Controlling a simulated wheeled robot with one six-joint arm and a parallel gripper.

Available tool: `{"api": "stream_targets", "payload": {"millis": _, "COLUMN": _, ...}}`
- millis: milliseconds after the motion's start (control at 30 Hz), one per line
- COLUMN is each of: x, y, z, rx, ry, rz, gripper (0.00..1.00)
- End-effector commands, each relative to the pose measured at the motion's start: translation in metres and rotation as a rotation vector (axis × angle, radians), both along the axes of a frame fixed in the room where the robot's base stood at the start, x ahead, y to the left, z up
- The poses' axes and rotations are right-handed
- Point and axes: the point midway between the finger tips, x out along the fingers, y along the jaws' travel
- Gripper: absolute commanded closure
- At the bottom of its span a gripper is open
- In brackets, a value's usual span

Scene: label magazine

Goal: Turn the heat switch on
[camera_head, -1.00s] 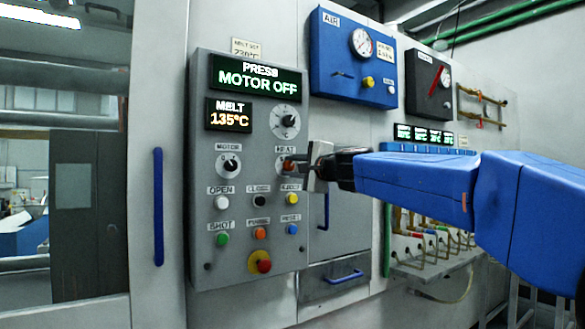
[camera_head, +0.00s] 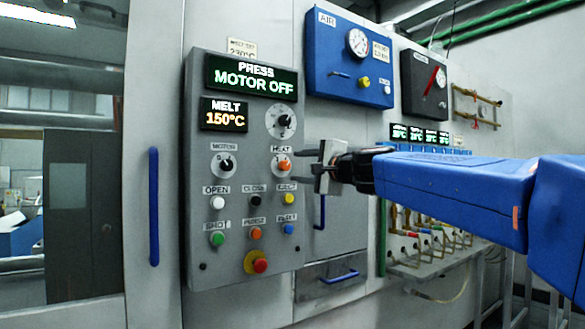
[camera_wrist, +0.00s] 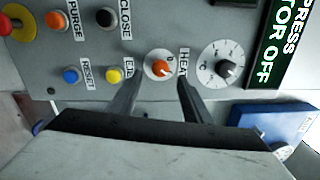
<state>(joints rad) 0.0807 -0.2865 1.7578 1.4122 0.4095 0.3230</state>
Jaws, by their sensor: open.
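The heat switch (camera_head: 284,165) is an orange knob on a white dial on the grey press panel (camera_head: 200,265), below the HEAT label. It also shows in the wrist view (camera_wrist: 161,69), between and beyond my two fingertips. My gripper (camera_head: 308,163) is open and empty, just right of the switch and apart from it. In the wrist view my gripper (camera_wrist: 158,84) has one finger on each side of the dial. The melt display (camera_head: 224,115) reads 150°C, and the press display (camera_head: 252,77) reads MOTOR OFF.
The motor knob (camera_head: 227,164) is left of the heat switch, and a larger dial (camera_head: 282,122) is above it. Several coloured buttons sit below, with a red stop button (camera_head: 259,265) at the bottom. A blue air box (camera_head: 322,80) is up on the right.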

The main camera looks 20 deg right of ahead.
Motion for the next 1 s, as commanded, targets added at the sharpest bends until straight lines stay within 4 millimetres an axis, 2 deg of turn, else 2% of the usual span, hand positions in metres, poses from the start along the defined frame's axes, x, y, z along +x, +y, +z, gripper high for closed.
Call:
{"api": "stream_targets", "payload": {"millis": 33, "x": -0.011, "y": -0.004, "z": 0.001, "rx": 0.0, "ry": -0.002, "rz": -0.001, "gripper": 0.55}}
{"api": "stream_targets", "payload": {"millis": 300, "x": -0.059, "y": -0.021, "z": -0.001, "rx": 0.001, "ry": -0.002, "rz": -0.002, "gripper": 0.55}}
{"api": "stream_targets", "payload": {"millis": 500, "x": -0.089, "y": -0.031, "z": -0.002, "rx": -0.001, "ry": -0.001, "rz": -0.001, "gripper": 0.55}}
{"api": "stream_targets", "payload": {"millis": 700, "x": -0.103, "y": -0.035, "z": -0.004, "rx": 0.0, "ry": 0.0, "rz": 0.0, "gripper": 0.55}}
{"api": "stream_targets", "payload": {"millis": 1000, "x": -0.105, "y": -0.035, "z": -0.004, "rx": 0.0, "ry": 0.0, "rz": 0.0, "gripper": 0.55}}
